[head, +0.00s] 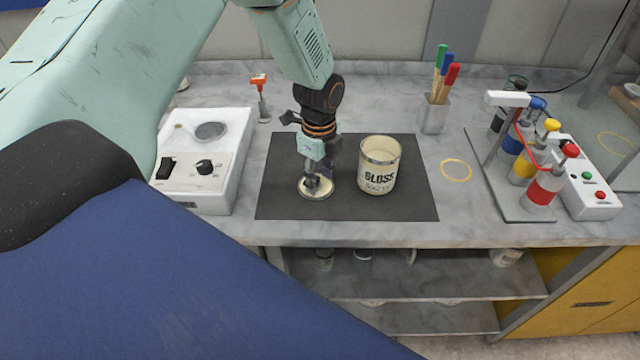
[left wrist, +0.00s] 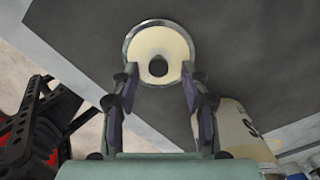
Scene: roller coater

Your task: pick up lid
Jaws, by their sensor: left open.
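The lid (head: 314,192) is a round cream disc with a metal rim and a dark knob at its centre. It lies on the dark mat (head: 285,205), left of the GLOSS can. My left gripper (head: 317,184) is directly above it and hides part of it in the head view. In the left wrist view the lid (left wrist: 160,42) is whole, and my open left gripper (left wrist: 160,75) has a fingertip on each side of the lid's near part, with the knob between and just beyond them. I cannot tell whether the fingers touch it. My right gripper is not in view.
The cream GLOSS can (head: 379,165) stands upright close to the right of the gripper. A white hotplate-like device (head: 203,160) is at left. A brush holder (head: 433,115) and a rack of coloured bottles (head: 525,165) stand to the right. The mat's front is clear.

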